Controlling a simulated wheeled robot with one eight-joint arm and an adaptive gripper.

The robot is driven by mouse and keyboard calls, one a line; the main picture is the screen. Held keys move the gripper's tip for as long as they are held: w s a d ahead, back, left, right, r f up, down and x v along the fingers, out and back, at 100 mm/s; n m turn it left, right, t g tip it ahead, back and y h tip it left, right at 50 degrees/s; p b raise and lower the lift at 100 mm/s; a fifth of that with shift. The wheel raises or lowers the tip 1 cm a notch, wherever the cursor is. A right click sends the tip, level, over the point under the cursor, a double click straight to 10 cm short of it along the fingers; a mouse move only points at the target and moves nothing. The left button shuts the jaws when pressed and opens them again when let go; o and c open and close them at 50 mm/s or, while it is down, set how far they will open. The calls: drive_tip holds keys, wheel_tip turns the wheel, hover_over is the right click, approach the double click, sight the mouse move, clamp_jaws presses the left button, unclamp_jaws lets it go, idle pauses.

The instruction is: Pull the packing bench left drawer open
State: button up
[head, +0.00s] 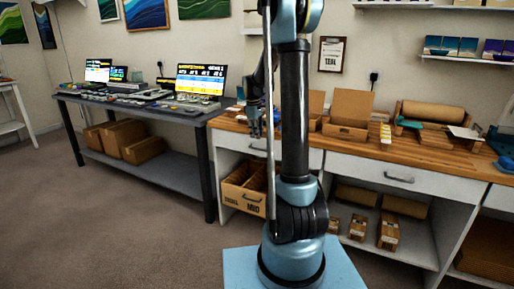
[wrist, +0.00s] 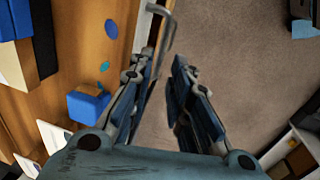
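The packing bench (head: 345,149) has a wooden top and white drawer fronts. The left drawer (head: 230,141) has a white front that looks flush with the bench; my arm hides part of it. Its grey bar handle (head: 257,149) shows beside the arm. In the wrist view a grey handle (wrist: 172,32) stands out from a white front (wrist: 142,27), just beyond the fingertips. My gripper (head: 255,130) points down near the bench's front edge. In the wrist view my gripper (wrist: 166,62) is open, with nothing between its fingers.
Another drawer (head: 365,172) with a handle is to the right. An open cardboard box (head: 347,117) and a paper roll (head: 433,113) lie on the bench. A marked carton (head: 241,195) sits under the left drawer. A dark table (head: 150,104) is to the left. The carpet (head: 120,225) in front is clear.

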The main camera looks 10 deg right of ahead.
sight(258, 149)
drive_tip(key=f, duration=0.5)
drive_tip(key=w+f, duration=0.1)
drive_tip(key=f, duration=0.1)
drive_tip(key=shift+d+f, duration=0.35)
drive_tip(key=shift+d, duration=0.05)
